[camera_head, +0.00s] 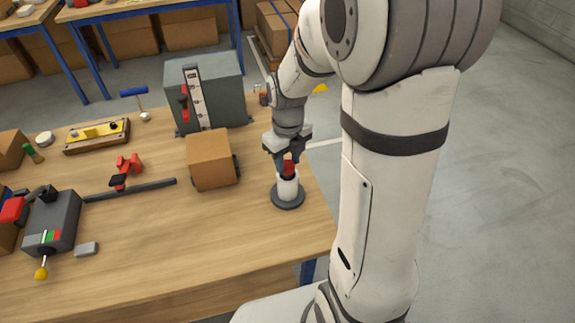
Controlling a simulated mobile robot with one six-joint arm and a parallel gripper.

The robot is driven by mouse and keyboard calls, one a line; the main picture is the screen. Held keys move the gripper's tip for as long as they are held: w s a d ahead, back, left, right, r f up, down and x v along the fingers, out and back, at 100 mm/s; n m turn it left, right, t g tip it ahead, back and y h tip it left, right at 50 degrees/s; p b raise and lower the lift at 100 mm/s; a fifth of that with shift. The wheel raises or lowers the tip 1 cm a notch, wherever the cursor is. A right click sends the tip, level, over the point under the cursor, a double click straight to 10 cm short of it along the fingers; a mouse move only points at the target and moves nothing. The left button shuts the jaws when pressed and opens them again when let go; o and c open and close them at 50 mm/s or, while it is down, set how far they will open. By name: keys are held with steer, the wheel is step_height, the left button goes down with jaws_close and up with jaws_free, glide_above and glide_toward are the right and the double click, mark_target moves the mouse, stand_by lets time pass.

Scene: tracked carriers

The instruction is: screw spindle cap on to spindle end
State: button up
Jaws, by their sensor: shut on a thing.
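My gripper (288,160) points down near the right edge of the wooden table, shut on a small red piece (289,168). The red piece sits directly above a white upright cylinder (288,188) on a round dark base (287,201). It looks to be at the cylinder's top; whether it touches or is inside cannot be told. The red piece may be the spindle cap and the white cylinder the spindle end, but the picture does not settle this. The fingers hide part of the red piece.
A brown box (211,160) stands close left of the gripper. Behind it is a grey housing (210,92) with a scale and red slider. A dark bar with a red clamp (125,170) and a grey device (52,222) lie left. The table's front middle is clear.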

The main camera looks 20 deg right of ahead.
steer(key=shift+w+r, duration=0.1)
steer(key=o, duration=0.8)
steer(key=shift+n, duration=0.3)
